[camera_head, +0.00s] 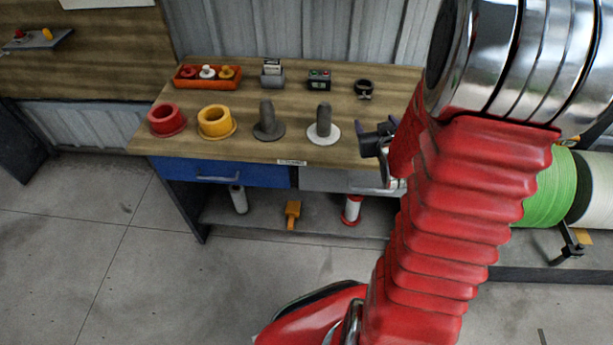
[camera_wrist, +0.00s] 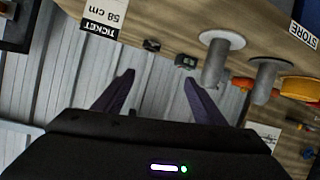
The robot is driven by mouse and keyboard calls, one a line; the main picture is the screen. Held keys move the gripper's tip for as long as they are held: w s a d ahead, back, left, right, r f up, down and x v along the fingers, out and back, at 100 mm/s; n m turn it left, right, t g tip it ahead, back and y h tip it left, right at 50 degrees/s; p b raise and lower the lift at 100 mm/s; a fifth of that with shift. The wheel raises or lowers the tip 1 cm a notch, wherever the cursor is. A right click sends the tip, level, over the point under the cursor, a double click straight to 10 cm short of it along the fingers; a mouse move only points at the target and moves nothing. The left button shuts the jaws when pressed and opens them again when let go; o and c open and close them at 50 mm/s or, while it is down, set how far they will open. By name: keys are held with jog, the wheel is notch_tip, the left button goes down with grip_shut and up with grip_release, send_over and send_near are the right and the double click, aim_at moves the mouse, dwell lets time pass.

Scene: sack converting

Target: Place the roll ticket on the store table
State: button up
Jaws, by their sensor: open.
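A black-and-white card reading "TICKET 58 cm" (camera_wrist: 103,18) shows upside down at the upper left of the wrist view, by the edge of the wooden tabletop. I cannot tell whether it lies flat on the wood, and I do not see it in the head view, where my arm covers that side. The store table (camera_head: 235,145) has a wooden top and a small front label; the STORE label (camera_wrist: 303,34) reads clearly in the wrist view. My gripper (camera_wrist: 158,78) is open, with nothing between its fingers and the card beyond them. In the head view my gripper (camera_head: 371,142) is by the table's right front.
The table holds a red tray (camera_head: 207,84), red ring (camera_head: 166,119), yellow ring (camera_head: 215,121), two posts (camera_head: 268,122) (camera_head: 324,124), a card holder (camera_head: 272,79), a small device (camera_head: 319,79) and a black ring (camera_head: 364,88). Floor left is clear.

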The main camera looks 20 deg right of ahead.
jog(key=a+r+g+y, duration=0.1)
jog(key=a+r+g, duration=0.1)
jog(key=a+r, duration=0.45)
jog(key=s+a+r+n+g+y, duration=0.1)
jog(key=s+a+r+g+y, duration=0.1)
jog(key=s+a, duration=0.7)
jog(key=s+a+r+n+g+y, duration=0.1)
jog(key=s+a+r, duration=0.4)
jog(key=s+a, duration=0.5)
jog(key=a+g+y, duration=0.1)
jog(key=a+g, duration=0.1)
jog(key=a, duration=0.1)
jog(key=shift+n, duration=0.4)
jog(key=shift+a, duration=0.1)
jog(key=shift+c, duration=0.4)
